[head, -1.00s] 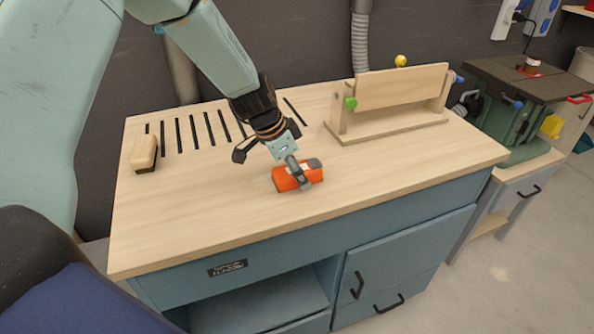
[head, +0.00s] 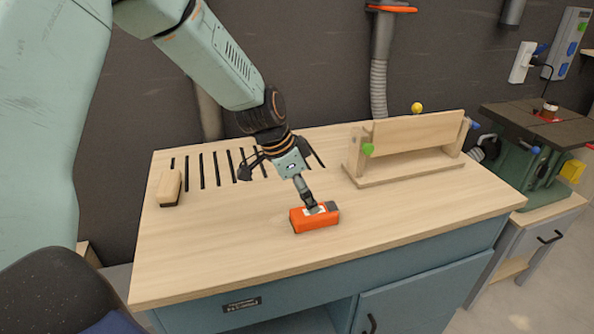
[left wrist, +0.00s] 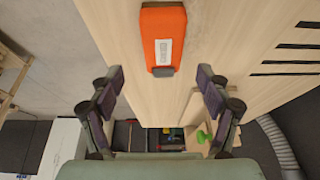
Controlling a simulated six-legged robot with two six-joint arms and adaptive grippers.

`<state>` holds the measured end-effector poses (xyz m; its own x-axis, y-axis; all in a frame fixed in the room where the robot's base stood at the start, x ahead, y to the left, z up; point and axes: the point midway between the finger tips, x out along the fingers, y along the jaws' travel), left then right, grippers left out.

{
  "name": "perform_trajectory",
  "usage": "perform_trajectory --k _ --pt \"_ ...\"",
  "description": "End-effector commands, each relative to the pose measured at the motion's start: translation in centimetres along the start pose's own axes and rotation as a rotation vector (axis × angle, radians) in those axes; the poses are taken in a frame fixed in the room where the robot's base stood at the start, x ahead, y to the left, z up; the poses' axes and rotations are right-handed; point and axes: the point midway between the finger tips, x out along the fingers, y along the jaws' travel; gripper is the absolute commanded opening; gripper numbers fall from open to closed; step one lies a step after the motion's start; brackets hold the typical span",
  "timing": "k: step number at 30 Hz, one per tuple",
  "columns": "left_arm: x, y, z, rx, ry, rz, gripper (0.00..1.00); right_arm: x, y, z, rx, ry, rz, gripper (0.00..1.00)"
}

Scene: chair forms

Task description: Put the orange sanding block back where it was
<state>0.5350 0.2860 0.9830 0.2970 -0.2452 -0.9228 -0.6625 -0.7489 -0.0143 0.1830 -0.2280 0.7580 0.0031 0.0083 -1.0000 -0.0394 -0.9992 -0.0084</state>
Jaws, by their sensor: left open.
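The left gripper (left wrist: 160,92) is open and empty. My right gripper is in neither view.
The bench top (head: 220,260) is clear at the front and left. A tan block with a dark underside (head: 169,187) stands at the left by several dark slots (head: 217,170). A wooden frame with a green knob (head: 415,142) stands at the back right. A green machine (head: 530,150) is beyond it.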

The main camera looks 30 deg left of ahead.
Motion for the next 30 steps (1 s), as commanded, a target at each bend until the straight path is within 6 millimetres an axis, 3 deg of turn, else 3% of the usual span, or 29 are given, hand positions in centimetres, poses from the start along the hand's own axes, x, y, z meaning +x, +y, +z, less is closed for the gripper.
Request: perform_trajectory --k 3,9,30 --pt "-2.5 0.0 -0.1 -0.001 0.003 0.001 0.77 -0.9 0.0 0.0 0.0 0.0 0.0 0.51" --pt "-4.7 0.0 0.0 -0.001 0.001 0.001 0.77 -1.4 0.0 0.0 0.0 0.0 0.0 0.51" --pt "-5.0 0.0 0.1 -0.001 -0.002 0.001 0.77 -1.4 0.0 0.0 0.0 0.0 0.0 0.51"
